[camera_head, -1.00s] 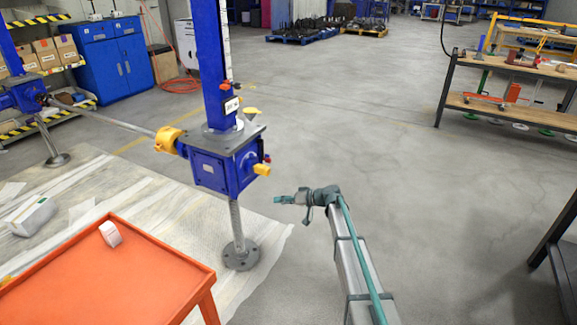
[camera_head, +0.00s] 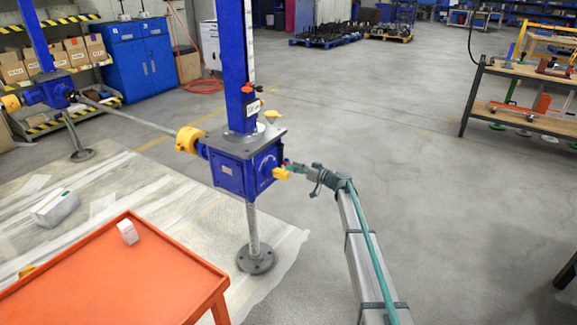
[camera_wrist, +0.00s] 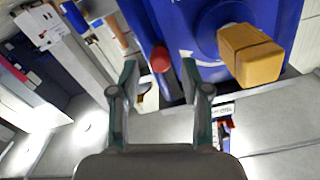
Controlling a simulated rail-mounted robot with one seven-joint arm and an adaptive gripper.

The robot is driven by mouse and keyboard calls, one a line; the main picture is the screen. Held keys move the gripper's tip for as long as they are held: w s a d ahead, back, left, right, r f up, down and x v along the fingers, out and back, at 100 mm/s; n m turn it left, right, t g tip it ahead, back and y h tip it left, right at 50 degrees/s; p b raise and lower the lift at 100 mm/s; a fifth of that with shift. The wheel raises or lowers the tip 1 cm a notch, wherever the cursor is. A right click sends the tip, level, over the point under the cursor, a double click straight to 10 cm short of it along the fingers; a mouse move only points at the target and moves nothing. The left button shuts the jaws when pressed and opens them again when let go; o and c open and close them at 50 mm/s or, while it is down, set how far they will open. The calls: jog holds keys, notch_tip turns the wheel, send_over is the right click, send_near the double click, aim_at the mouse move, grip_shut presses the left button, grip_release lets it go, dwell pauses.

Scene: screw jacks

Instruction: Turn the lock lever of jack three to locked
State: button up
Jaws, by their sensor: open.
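A blue screw jack (camera_head: 232,172) stands on a threaded post at the centre left of the head view; its small label (camera_head: 253,107) is too small to read. A yellow block (camera_head: 281,173) sticks out of its right face. A red knob, perhaps the lock lever's end, shows in the wrist view (camera_wrist: 160,59), left of the yellow block (camera_wrist: 250,55). My gripper (camera_head: 291,167) is close to the jack's right face. In the wrist view my gripper (camera_wrist: 160,78) is open, with the red knob between and just beyond its fingertips. I cannot tell whether they touch.
A yellow coupling (camera_head: 189,140) and shaft (camera_head: 130,117) link this jack to another blue jack (camera_head: 47,92) at the left. An orange table (camera_head: 150,285) stands at the front left.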

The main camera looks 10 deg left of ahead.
jog(key=shift+x, duration=1.7)
jog(key=shift+d, duration=0.1)
grip_shut()
